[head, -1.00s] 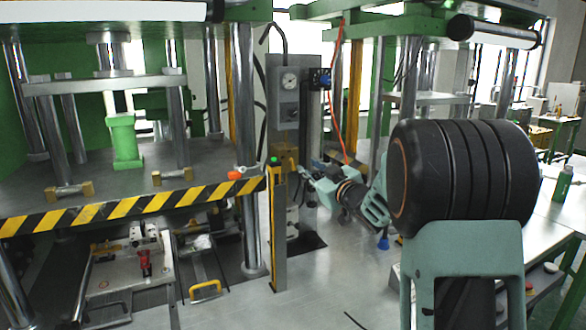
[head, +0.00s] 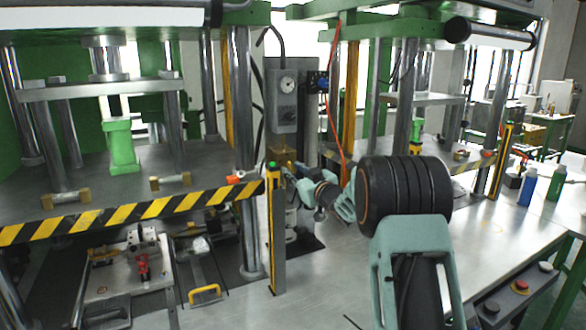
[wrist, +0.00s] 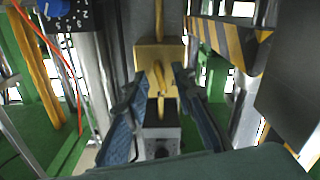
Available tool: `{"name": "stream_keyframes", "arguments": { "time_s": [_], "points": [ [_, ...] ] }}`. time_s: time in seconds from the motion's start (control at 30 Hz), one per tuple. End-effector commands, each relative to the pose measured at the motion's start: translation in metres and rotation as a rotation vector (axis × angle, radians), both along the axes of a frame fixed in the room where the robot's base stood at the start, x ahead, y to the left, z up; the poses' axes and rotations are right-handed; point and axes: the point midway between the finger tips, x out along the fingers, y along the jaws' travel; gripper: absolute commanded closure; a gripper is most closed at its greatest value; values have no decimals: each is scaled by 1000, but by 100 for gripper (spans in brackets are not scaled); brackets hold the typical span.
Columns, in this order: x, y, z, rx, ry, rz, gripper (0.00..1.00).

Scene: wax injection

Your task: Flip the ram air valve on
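The ram air valve looks to be the brass block with a yellow handle (wrist: 158,72) in the middle of the wrist view. Its handle points roughly up and down in that picture. In the head view the brass block (head: 282,158) sits on the grey column below the gauge box, partly behind the yellow-and-black post. My gripper (wrist: 161,82) is open, with one blue-padded finger on each side of the valve; I cannot tell whether either finger touches it. In the head view my gripper (head: 291,173) is small and close to the valve.
An orange hose (head: 332,120) hangs behind my arm. A steel table (head: 480,245) is at right.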

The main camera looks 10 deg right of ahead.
Motion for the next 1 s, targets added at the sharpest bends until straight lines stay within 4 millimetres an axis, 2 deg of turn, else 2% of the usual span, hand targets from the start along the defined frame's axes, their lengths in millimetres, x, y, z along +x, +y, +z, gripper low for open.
{"name": "stream_keyframes", "arguments": {
  "time_s": [0.13,0.4,0.47,0.63,0.87,1.0],
  "points": [
    [7,2,0,0,0,0,76],
    [8,2,0,-1,-1,-1,76],
    [8,2,0,-1,0,0,80],
    [7,2,0,-1,0,0,99],
    [7,2,0,5,1,-1,100],
    [7,1,1,90,29,-2,100]
  ]
}}
